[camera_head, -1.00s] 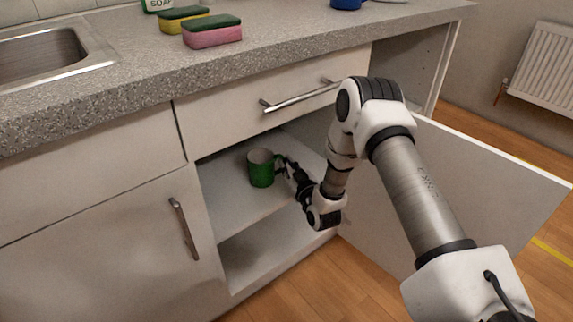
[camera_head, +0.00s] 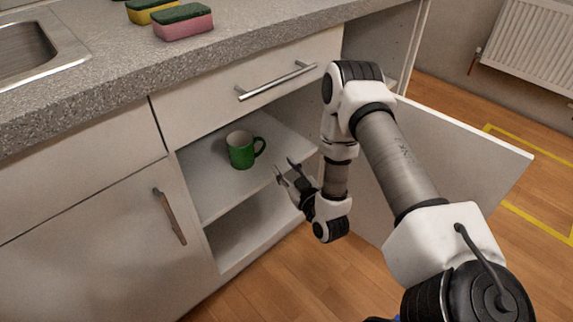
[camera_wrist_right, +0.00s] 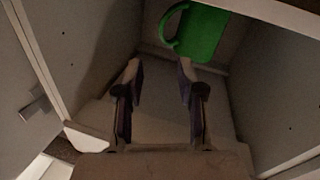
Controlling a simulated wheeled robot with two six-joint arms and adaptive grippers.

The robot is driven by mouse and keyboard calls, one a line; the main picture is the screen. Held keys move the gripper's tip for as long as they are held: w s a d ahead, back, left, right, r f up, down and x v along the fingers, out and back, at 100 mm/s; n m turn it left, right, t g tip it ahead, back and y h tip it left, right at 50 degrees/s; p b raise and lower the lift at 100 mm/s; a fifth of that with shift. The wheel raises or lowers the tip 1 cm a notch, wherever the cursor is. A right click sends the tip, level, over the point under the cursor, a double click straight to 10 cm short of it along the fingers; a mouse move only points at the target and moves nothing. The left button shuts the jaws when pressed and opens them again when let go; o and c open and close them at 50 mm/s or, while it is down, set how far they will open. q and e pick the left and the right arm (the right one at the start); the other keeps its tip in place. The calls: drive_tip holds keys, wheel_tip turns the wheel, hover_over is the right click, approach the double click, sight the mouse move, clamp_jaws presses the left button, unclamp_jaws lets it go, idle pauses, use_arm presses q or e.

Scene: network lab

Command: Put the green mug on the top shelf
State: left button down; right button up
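The green mug (camera_head: 241,153) stands upright on the upper shelf (camera_head: 205,187) inside the open lower cupboard, its handle toward the right. My right gripper (camera_head: 284,172) is open and empty, in front of and to the right of the mug, clear of its handle. In the right wrist view the mug (camera_wrist_right: 201,33) shows beyond the two spread fingers (camera_wrist_right: 160,80), with nothing between them. My left gripper is not in view.
The cupboard door (camera_head: 440,150) stands open to the right, behind my right arm. A closed drawer (camera_head: 215,95) is directly above the shelf opening. The counter holds a pink and green sponge (camera_head: 184,24) and a sink (camera_head: 25,55).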

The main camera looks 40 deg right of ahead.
drive_tip(key=s+a+f+g+y, duration=0.3)
drive_tip(key=s+a+f+g, duration=0.2)
drive_tip(key=a+f, duration=0.3)
drive_tip(key=s+a+f+g, duration=0.2)
drive_tip(key=s+f+g, duration=0.1)
drive_tip(key=s, duration=0.4)
drive_tip(key=s+a+f+g, duration=0.2)
drive_tip(key=s+g, duration=0.3)
drive_tip(key=s, duration=0.3)
drive_tip(key=s+a+f+m+g, duration=0.1)
drive_tip(key=s+a+f+g, duration=0.1)
drive_tip(key=s, duration=0.6)
drive_tip(key=f+g, duration=0.1)
drive_tip(key=g, duration=0.1)
drive_tip(key=shift+f+g, duration=0.4)
